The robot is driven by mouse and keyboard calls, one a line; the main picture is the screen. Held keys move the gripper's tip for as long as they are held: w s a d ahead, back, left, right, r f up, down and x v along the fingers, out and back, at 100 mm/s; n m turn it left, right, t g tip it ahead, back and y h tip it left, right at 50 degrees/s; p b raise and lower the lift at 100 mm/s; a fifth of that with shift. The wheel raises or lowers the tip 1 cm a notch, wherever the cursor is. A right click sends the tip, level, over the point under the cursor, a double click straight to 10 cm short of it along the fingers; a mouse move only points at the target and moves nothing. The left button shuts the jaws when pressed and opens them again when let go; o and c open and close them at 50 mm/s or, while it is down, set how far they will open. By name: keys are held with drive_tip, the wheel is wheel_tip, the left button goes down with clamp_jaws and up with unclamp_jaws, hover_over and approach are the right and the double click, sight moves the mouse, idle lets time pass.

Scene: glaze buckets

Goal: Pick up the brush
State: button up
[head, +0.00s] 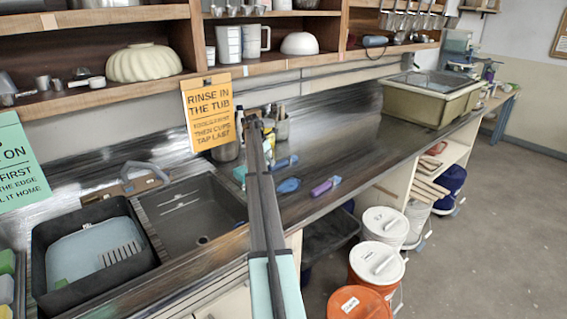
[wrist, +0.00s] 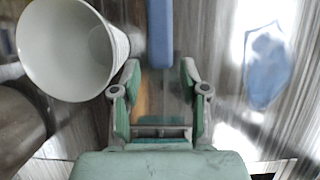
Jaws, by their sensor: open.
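My gripper (wrist: 160,75) is open in the wrist view, with its two green-padded fingers apart and nothing clasped. A straight blue bar (wrist: 160,35), possibly the brush handle, runs down from the top edge to between the fingertips; I cannot tell its height below them. A tan patch shows between the fingers, too blurred to name. In the head view my arm crosses the counter and hides the gripper. A purple brush-like tool (head: 325,187) lies on the counter right of the arm. Blue items (head: 288,185) lie beside it; I cannot tell which is the brush.
A white cup (wrist: 75,50) stands close by the left finger in the wrist view. A blurred blue item (wrist: 266,68) lies to the right. In the head view the sink (head: 190,210) is left of the arm, and lidded buckets (head: 377,262) stand below the counter's right edge.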

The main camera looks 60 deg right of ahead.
sight(283, 163)
drive_tip(key=shift+p+x, duration=0.6)
drive_tip(key=shift+x, duration=1.3)
drive_tip(key=shift+s+d, duration=0.1)
clamp_jaws()
drive_tip(key=shift+r, duration=0.1)
drive_tip(key=shift+r, duration=0.1)
